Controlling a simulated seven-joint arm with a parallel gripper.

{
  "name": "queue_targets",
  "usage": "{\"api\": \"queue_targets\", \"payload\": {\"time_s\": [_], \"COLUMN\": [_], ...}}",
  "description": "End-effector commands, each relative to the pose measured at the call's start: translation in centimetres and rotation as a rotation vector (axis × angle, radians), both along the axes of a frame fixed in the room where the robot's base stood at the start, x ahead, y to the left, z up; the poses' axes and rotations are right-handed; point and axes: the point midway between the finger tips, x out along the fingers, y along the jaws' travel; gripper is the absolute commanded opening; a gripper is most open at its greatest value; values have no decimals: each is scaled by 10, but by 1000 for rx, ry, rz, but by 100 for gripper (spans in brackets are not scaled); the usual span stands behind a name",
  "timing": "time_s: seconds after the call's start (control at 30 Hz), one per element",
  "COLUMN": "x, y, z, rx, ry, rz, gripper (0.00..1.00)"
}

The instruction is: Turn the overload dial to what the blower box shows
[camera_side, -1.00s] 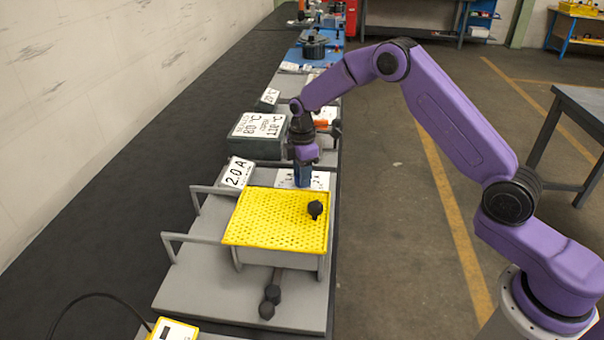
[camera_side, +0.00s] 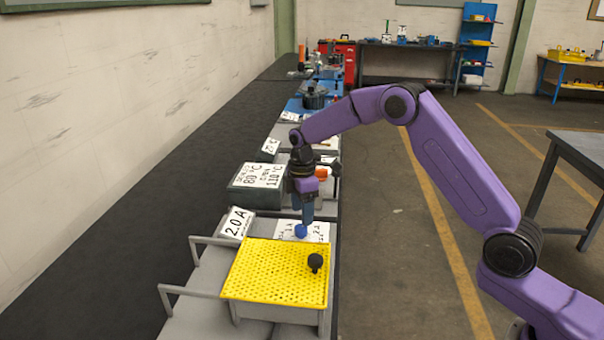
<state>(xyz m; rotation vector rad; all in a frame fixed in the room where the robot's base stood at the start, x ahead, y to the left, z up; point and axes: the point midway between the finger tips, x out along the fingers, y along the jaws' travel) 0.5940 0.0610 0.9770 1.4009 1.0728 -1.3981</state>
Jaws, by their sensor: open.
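A blue dial knob (camera_side: 300,231) stands on a white plate (camera_side: 318,232) with small dark markings, just behind the yellow mesh cover. I cannot read the markings or tell where the knob points. A white sign reading "2.0 A" (camera_side: 236,223) leans to the left of the plate. A dark green box (camera_side: 243,198) behind it carries a label with "80 °C" and "110 °C"; I cannot tell which box is the blower box. My gripper (camera_side: 307,221) is open, pointing down just above the knob, its fingers seen nearly edge-on. Nothing shows held in it.
The yellow mesh cover (camera_side: 272,272) has a black knob (camera_side: 315,262) on top. Two grey handle bars (camera_side: 190,291) stick up at its left. An orange part (camera_side: 322,173) lies close behind my wrist. The black bench strip on the left is clear.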

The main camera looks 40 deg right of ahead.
Motion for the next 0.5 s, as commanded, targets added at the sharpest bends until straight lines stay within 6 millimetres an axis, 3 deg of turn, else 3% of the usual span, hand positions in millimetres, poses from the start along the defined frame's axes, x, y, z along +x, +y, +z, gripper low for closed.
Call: {"api": "queue_targets", "payload": {"time_s": [0.3,0.5], "x": [0,0], "y": [1,0], "z": [70,103], "rx": [1,0], "ry": [-4,-3], "rz": [1,0], "gripper": [63,63]}}
